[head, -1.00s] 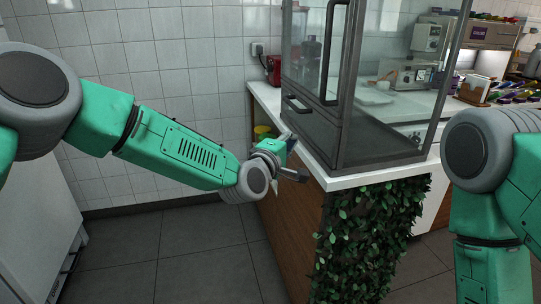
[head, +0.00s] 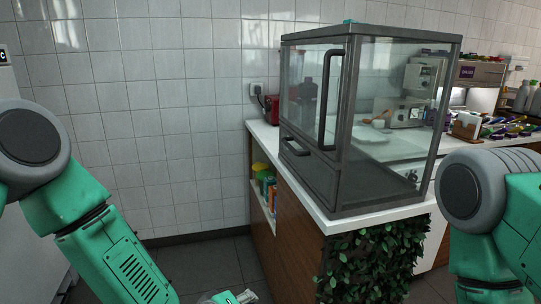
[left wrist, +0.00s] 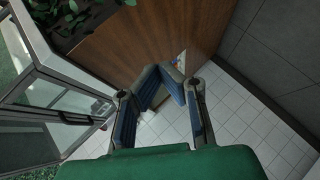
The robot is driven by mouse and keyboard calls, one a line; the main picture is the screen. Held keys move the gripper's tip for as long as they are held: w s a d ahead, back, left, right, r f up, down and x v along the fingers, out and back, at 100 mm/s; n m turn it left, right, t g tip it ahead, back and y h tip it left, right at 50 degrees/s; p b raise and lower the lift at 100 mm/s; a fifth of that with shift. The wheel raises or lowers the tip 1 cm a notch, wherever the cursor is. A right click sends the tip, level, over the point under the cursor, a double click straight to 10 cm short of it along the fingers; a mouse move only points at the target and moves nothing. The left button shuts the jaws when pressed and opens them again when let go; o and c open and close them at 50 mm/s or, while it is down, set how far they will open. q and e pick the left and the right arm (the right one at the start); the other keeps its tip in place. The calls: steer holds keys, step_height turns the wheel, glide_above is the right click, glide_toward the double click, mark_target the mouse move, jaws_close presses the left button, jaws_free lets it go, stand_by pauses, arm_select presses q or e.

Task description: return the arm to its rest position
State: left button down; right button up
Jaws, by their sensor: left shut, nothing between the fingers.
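My left arm (head: 112,262) is green with grey joints and hangs down the left side of the head view, angled toward the bottom edge. Only a small part of the left gripper end (head: 236,297) shows at the bottom of that view. In the left wrist view, the left gripper (left wrist: 168,76) has its dark blue fingers drawn together at the tips, shut and empty. My right arm (head: 490,215) is at the right edge of the head view, bent downward. Its gripper is out of the picture.
A glass display case (head: 385,130) stands on a white counter (head: 375,216) with wood sides and green leaves (head: 375,262) on the front. The counter's wood side (left wrist: 130,35) fills the upper wrist view. Open shelves (head: 262,203) face left. Grey floor (head: 205,266) is clear left of the counter.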

arm_select(q)
steer(key=s+a+f+m+g+y, duration=0.25)
steer(key=s+a+f, duration=0.25)
steer(key=s+f, duration=0.4)
steer(key=s+a+f+m+g+y, duration=0.2)
steer(key=s+a+g, duration=0.1)
steer(key=s+a, duration=0.5)
steer(key=s+a+f+m+g+y, duration=0.2)
steer(key=s+a, duration=0.6)
steer(key=s, duration=0.5)
steer(key=shift+s+a+f+m+g, duration=0.2)
steer(key=shift+s+a+m+g, duration=0.15)
steer(key=shift+m+g, duration=0.5)
steer(key=shift+a, duration=0.1)
steer(key=shift+a+f, duration=0.1)
steer(key=shift+a, duration=0.2)
steer(key=shift+d, duration=0.1)
